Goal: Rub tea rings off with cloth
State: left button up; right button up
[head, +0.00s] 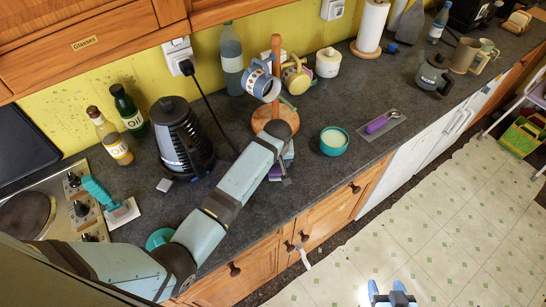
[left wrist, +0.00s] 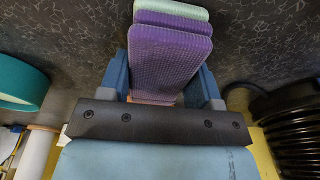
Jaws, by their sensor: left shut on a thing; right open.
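My left gripper (left wrist: 165,88) is shut on a folded purple cloth (left wrist: 170,50) with a ribbed surface and a pale green layer at its far edge. In the head view the purple cloth (head: 275,173) shows only partly beside my left arm, low over the dark worktop in front of the mug tree. Whether it touches the worktop I cannot tell. No tea rings can be made out; my left arm hides part of the worktop. My right gripper (head: 391,294) is open and empty over the floor at the bottom of the head view.
A black kettle (head: 181,135) and oil bottles (head: 115,143) are left. Bare worktop (head: 345,90) lies behind the pot.

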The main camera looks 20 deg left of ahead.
pick_arm(q)
jog(key=shift+s+d, duration=0.75)
jog(key=shift+d, duration=0.2)
jog(key=shift+d, duration=0.1)
